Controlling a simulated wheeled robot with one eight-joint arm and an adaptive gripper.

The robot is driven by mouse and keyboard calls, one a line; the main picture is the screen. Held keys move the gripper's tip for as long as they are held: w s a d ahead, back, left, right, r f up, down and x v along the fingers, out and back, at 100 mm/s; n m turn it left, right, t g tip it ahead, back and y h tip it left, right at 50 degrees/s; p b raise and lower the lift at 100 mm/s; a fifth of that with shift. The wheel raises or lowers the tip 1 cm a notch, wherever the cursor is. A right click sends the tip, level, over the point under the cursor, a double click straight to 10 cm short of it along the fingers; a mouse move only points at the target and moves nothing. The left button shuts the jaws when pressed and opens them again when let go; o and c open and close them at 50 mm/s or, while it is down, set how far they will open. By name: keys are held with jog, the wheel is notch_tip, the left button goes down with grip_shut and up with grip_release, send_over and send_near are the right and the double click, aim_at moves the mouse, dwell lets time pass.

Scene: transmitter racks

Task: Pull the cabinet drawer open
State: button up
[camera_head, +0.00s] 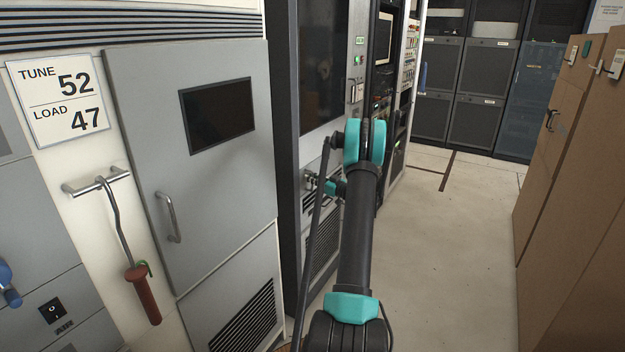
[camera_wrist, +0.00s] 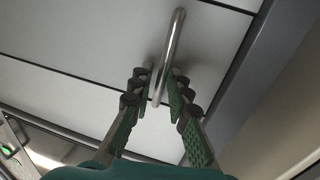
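In the wrist view, a shiny metal bar handle (camera_wrist: 172,42) stands out from a pale grey drawer front (camera_wrist: 100,45). Thin dark seams border this front, and it looks flush with its neighbours. My gripper (camera_wrist: 159,78) has its two green-padded fingers spread, one on each side of the handle's lower end. A gap shows between the left finger and the bar; the right finger is very close, and I cannot tell whether it touches.
A grey cabinet door (camera_head: 215,210) with its own handle (camera_head: 168,216) stands at left, beside a hanging hook tool with a red grip (camera_head: 143,294). Brown cabinets (camera_head: 580,150) line the right. The pale floor (camera_head: 455,250) between is clear. Dark racks (camera_head: 470,70) stand behind.

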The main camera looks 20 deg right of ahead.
grip_shut()
dwell(0.5)
jog(key=w+d+v, duration=0.1)
jog(key=d+v, duration=0.1)
jog(key=v, duration=1.1)
jog(key=w+d+v, duration=0.1)
jog(key=d+v, duration=0.1)
jog(key=v, duration=1.1)
jog(key=shift+d, duration=0.25)
grip_release()
jog(key=v, duration=1.2)
